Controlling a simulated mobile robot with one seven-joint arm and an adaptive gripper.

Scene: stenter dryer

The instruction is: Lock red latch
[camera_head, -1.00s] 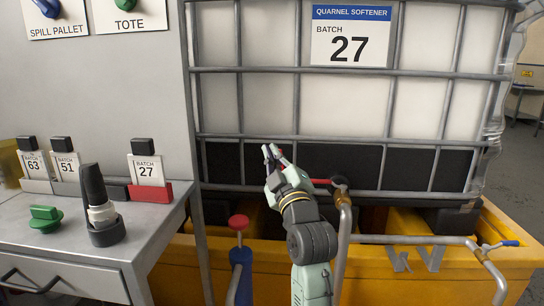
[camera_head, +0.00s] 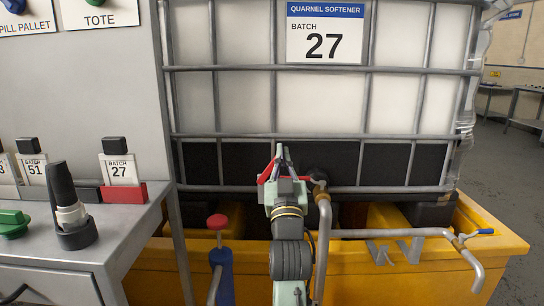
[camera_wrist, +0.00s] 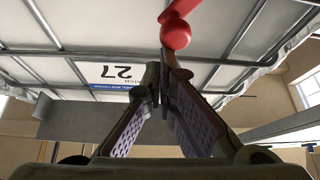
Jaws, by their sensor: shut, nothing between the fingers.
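A red lever (camera_head: 268,172) runs left from the dark valve (camera_head: 317,178) at the front of the caged tote, partly hidden behind my gripper. Its rounded red end (camera_wrist: 176,36) shows in the wrist view just beyond the fingertips. I cannot tell whether they touch. My gripper (camera_head: 281,148) points up in front of the tote's dark lower band, and its fingers are shut with nothing between them. The wrist view also shows my gripper (camera_wrist: 160,92) with the fingertips together. No part is labelled as a latch.
The tote's metal cage (camera_head: 270,68) stands behind a yellow bund (camera_head: 400,270). A grey pipe (camera_head: 323,230) drops close to the right of my arm. A red knob (camera_head: 217,222) on a blue body stands to the left. A grey bench (camera_head: 60,250) is further left.

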